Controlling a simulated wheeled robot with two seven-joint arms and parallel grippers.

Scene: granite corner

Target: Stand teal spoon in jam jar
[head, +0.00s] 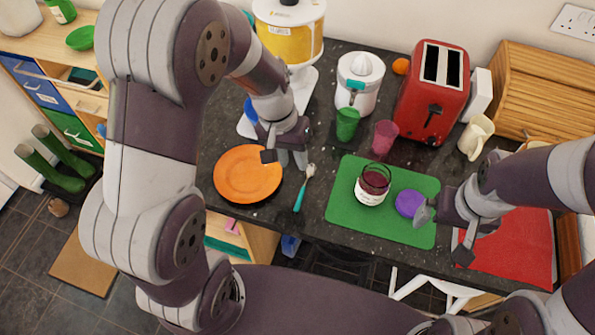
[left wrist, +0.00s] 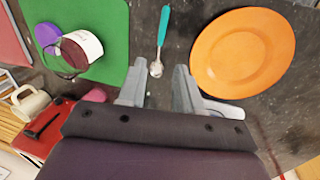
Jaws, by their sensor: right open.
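The teal spoon (head: 299,196) lies on the dark counter between the orange plate and the green mat, its metal bowl toward the back. The jam jar (head: 371,190) stands upright on the mat, lidless, with dark red jam inside. My left gripper (head: 284,158) is open and empty, above the counter by the spoon's bowl end. In the left wrist view, the spoon (left wrist: 163,28) lies just beyond the gap between the parted fingers (left wrist: 157,84), and the jar (left wrist: 84,49) is to the left. My right gripper (head: 442,236) is open and empty at the mat's right edge.
An orange plate (head: 247,174) lies left of the spoon. On the green mat (head: 345,207), a purple lid (head: 410,204) lies right of the jar. A green cup (head: 347,124), a pink cup (head: 385,136), a juicer (head: 360,82) and a red toaster (head: 433,91) stand behind.

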